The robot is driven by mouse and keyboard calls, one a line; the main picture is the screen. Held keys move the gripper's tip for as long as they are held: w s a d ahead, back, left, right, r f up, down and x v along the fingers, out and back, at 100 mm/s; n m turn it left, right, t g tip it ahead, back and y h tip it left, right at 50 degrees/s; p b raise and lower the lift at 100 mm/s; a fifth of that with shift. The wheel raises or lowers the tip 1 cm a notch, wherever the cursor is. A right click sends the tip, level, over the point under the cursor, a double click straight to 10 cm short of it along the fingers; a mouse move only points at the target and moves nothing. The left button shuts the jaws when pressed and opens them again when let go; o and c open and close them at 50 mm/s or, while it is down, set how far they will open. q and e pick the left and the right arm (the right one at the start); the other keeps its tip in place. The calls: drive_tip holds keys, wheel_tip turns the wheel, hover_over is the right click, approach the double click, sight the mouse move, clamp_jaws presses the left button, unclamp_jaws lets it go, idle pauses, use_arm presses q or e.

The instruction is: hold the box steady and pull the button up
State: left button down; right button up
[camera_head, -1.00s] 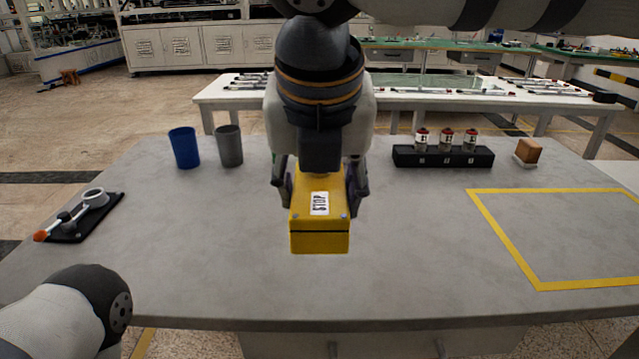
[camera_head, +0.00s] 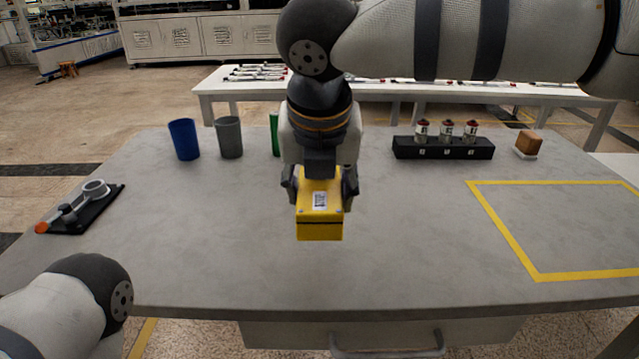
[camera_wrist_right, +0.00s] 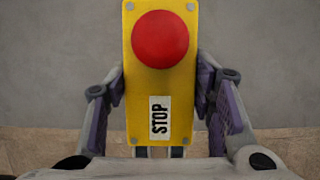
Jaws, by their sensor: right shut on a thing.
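The yellow box (camera_head: 320,226) with a STOP label is in the middle of the head view, over the grey table (camera_head: 420,240). I cannot tell whether its underside touches the table. My right gripper (camera_head: 320,188) is shut on the box, with one finger on each side. In the right wrist view the box (camera_wrist_right: 133,95) is between the purple-padded fingers (camera_wrist_right: 162,105). Its round red button (camera_wrist_right: 160,38) shows at the top there; in the head view the gripper hides it. My left arm enters at the lower left of the head view; its gripper is out of view.
A blue cup (camera_head: 184,139), a grey cup (camera_head: 229,137) and a partly hidden green cup (camera_head: 274,135) stand at the back. A black rack (camera_head: 442,150) and a brown block (camera_head: 528,143) are back right. A lever device (camera_head: 85,208) lies left. The yellow-taped area (camera_head: 570,225) is empty.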

drive_tip(key=w+f, duration=0.3)
drive_tip(key=w+f+b, duration=0.1)
drive_tip(key=w+f, duration=0.2)
drive_tip(key=shift+w, duration=0.25)
drive_tip(key=shift+w+f, duration=0.65)
drive_tip(key=shift+w, duration=0.2)
drive_tip(key=shift+f, duration=0.25)
drive_tip(key=shift+r+p, duration=0.25)
drive_tip(key=shift+p, duration=0.15)
idle(0.5)
drive_tip(key=o, duration=1.4)
